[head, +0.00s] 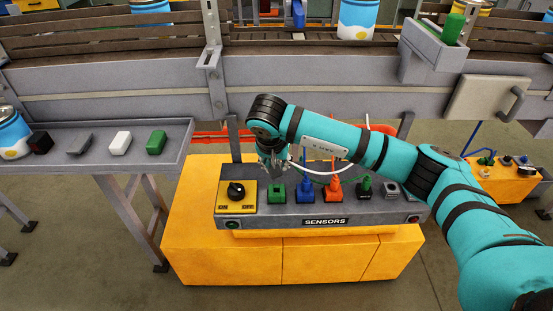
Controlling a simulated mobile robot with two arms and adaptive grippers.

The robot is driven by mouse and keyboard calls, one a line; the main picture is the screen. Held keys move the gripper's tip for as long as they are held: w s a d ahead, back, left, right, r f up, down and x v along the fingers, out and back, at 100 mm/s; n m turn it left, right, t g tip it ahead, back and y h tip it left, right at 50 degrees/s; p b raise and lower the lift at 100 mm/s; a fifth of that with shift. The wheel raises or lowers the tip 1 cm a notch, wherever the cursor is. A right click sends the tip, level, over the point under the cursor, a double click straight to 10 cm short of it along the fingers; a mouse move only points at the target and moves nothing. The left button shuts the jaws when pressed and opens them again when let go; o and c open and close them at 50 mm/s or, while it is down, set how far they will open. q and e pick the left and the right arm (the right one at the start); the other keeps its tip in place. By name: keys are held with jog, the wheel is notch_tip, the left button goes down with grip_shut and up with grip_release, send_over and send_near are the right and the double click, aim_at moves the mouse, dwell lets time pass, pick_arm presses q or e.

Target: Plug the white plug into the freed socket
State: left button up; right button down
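A grey sensor panel (240,223) labelled SENSORS sits on a yellow cabinet. Its row has a green socket (277,194), a blue plug (305,187), an orange plug (334,186), a dark socket with a green plug (365,185) and a grey socket (391,190). My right gripper (275,168) points down just above the green socket. Its fingers are small and dark, so I cannot tell whether they are open or shut. A white cable (318,171) runs near the gripper behind my arm. I cannot make out a white plug at its end. My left gripper is not in view.
A grey side tray (100,165) holds black, grey, white (120,143) and green blocks. A yellow-black rotary switch (236,194) sits left of the green socket. The conveyor frame (130,80) stands behind. My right arm covers the space above the panel's right half.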

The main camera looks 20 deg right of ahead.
notch_tip(320, 180, down, 4)
jog(key=shift+f+b, duration=0.15)
jog(key=shift+b, duration=0.95)
jog(key=shift+f+b, duration=0.35)
jog(key=shift+b, duration=0.05)
pick_arm(q)
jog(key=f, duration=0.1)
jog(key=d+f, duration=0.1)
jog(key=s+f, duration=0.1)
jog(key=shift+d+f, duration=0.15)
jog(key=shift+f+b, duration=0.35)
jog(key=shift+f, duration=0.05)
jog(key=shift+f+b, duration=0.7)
jog(key=shift+b, duration=0.05)
pick_arm(e)
jog(key=shift+f, duration=0.9)
jog(key=c, duration=1)
grip_release()
jog(key=shift+c, duration=0.2)
